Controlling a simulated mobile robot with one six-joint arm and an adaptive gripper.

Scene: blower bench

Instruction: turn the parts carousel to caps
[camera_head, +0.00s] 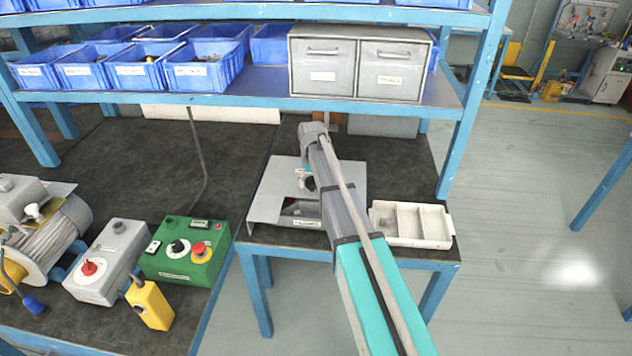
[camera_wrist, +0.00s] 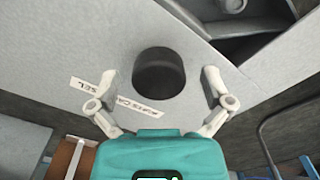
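The parts carousel (camera_head: 268,205) is a grey metal housing on the small bench, partly hidden behind my arm in the head view. The wrist view shows its grey top plate (camera_wrist: 60,40) with a "PARTS CAROUSEL" label, partly covered by a finger. A round black knob (camera_wrist: 158,72) stands on that plate. My gripper (camera_wrist: 160,84) is open, with one finger on each side of the knob and visible gaps between. An opening (camera_wrist: 225,25) in the plate shows a dark compartment with a small pale part. I cannot read which compartment is caps.
A white divided tray (camera_head: 411,224) stands right of the carousel. A green control box (camera_head: 186,252), a grey box with a red knob (camera_head: 105,262) and a yellow pendant (camera_head: 150,305) are at left. A shelf with blue bins (camera_head: 205,66) and grey drawers (camera_head: 359,65) hangs above.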

